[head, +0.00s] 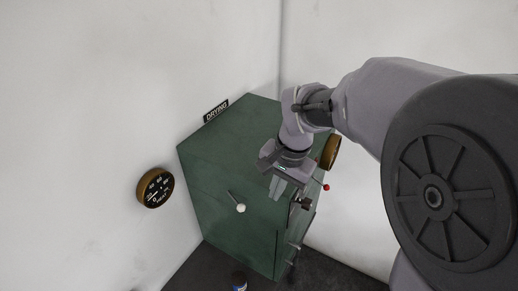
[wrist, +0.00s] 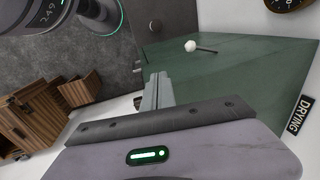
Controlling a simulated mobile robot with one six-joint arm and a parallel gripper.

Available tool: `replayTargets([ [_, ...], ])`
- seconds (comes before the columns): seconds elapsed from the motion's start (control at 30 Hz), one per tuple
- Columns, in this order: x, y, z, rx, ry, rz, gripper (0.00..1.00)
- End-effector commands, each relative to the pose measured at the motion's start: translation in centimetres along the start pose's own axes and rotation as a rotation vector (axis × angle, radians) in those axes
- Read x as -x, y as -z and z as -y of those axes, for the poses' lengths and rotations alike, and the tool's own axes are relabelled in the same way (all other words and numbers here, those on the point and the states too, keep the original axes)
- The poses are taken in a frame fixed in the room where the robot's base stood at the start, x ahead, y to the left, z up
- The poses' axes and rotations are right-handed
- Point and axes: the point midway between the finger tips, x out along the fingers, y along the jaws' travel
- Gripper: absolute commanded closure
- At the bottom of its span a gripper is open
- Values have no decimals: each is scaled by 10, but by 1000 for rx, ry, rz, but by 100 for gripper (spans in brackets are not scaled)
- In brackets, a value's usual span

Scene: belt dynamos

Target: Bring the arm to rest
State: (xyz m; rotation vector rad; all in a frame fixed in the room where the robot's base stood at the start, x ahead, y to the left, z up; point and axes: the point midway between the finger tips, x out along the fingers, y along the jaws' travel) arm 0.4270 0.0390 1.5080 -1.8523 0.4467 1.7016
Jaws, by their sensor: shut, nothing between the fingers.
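My gripper (head: 277,188) is shut and empty, its fingers pointing down above the top of a green cabinet (head: 215,150). In the wrist view its closed fingers (wrist: 157,90) show in front of the dark floor and the cabinet's green face (wrist: 225,75). My arm reaches in from the right of the head view and bends down over the cabinet. A lever with a white ball knob (head: 241,208) stands on the cabinet, left of and apart from the fingers; the knob also shows in the wrist view (wrist: 190,46).
A DRYING sign (head: 216,111) is at the cabinet's back edge. A round dial gauge (head: 155,188) is on the left wall. A red-tipped lever (head: 326,187) is close right of my gripper. Wooden cabinets (wrist: 35,115) show in the wrist view.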

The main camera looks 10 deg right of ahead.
Motion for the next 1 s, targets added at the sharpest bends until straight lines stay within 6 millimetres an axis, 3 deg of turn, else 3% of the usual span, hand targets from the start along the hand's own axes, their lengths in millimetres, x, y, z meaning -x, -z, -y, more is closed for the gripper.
replayTargets([
  [0.07, -2, 0, -1, 1, 0, 0, 100],
  [0.17, -22, -6, -10, 14, 12, -13, 100],
  [0.47, -156, -66, -84, 137, 120, -138, 100],
  [0.7, -277, -118, -147, 241, 195, -252, 100],
  [0.8, -312, -132, -165, 274, 215, -289, 100],
  [0.9, -328, -140, -174, 294, 226, -311, 100],
  [1.0, -330, -143, -176, 301, 230, -318, 100],
])
